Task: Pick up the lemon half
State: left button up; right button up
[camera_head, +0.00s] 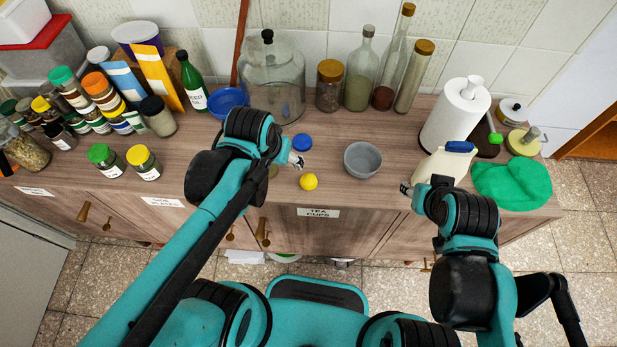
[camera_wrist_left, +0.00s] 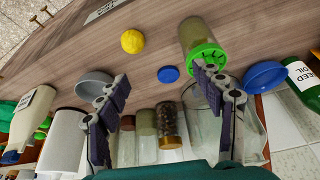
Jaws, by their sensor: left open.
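The yellow lemon half (camera_head: 309,182) lies on the wooden counter near its front edge. It also shows in the left wrist view (camera_wrist_left: 132,41), beyond the fingers and apart from them. My left gripper (camera_head: 297,160) is above the counter, just up and left of the lemon half in the head view. In the left wrist view its two fingers (camera_wrist_left: 168,84) are spread with nothing between them. A grey bowl (camera_head: 362,159) stands right of the lemon half. My right gripper (camera_head: 406,188) is near the front edge at right; its jaw state is unclear.
A blue lid (camera_head: 302,142) lies behind the lemon half. A green-lidded jar (camera_wrist_left: 200,42) is close to the left gripper, mostly hidden by the arm in the head view. A blue-capped bottle (camera_head: 437,168) stands beside my right gripper. Glass jars and bottles line the wall.

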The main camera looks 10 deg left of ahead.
aim_at(309, 177)
pick_arm(q)
jog(key=w+d+f+g, duration=0.1)
jog(key=d+f, duration=0.1)
jog(key=w+d+f+m+g+p, duration=0.1)
jog(key=w+d+f, duration=0.1)
jog(key=w+d+f+g+p, duration=0.1)
jog(key=d+f+g, duration=0.1)
jog(key=f, duration=0.1)
jog(key=shift+w+m, duration=0.25)
jog(key=shift+m, duration=0.15)
jog(key=shift+d+f, duration=0.2)
jog(key=shift+f, duration=0.1)
notch_tip(309, 177, down, 8)
jog(key=b, duration=0.2)
jog(key=shift+a+r+b, duration=0.1)
jog(key=shift+a+b, duration=0.05)
jog(key=shift+b, duration=0.15)
jog(key=c, duration=1.2)
